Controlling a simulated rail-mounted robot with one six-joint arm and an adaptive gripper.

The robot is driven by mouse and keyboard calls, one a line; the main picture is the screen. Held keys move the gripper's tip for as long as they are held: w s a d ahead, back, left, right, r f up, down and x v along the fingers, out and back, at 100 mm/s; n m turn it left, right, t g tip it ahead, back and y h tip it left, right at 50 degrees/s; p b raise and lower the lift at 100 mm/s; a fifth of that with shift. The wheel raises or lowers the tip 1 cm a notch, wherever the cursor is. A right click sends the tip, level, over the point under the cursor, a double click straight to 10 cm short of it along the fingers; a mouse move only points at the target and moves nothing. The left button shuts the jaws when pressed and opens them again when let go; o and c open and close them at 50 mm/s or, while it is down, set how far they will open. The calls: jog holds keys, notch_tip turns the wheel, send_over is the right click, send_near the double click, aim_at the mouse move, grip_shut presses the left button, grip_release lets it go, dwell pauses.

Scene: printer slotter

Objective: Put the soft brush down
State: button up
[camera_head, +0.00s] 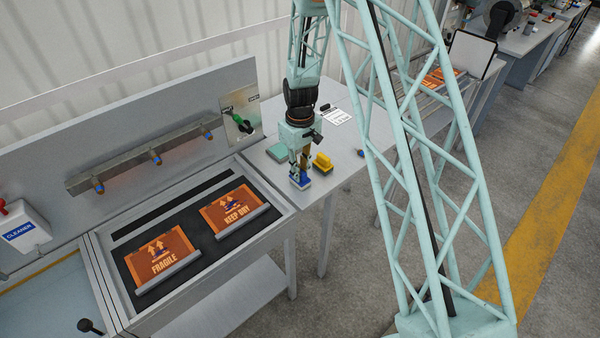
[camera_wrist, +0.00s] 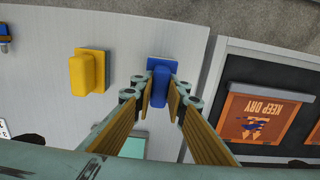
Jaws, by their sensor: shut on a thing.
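My gripper (camera_head: 301,163) is shut on a blue block-shaped brush (camera_head: 300,181), which I take to be the soft brush.
A teal pad (camera_head: 278,152) lies behind my gripper. A small blue item (camera_head: 360,153) is near the table's right edge. A white label sheet (camera_head: 337,116) lies farther back. The bed at left holds orange FRAGILE (camera_head: 164,257) and KEEP DRY (camera_head: 233,210) plates.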

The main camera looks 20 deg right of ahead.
jog(key=shift+f, duration=0.2)
jog(key=o, duration=0.9)
jog(key=shift+r, duration=0.2)
notch_tip(320, 180, up, 11)
jog(key=shift+f, duration=0.2)
jog(key=shift+r, duration=0.65)
jog(key=shift+r, duration=0.15)
dwell(0.5)
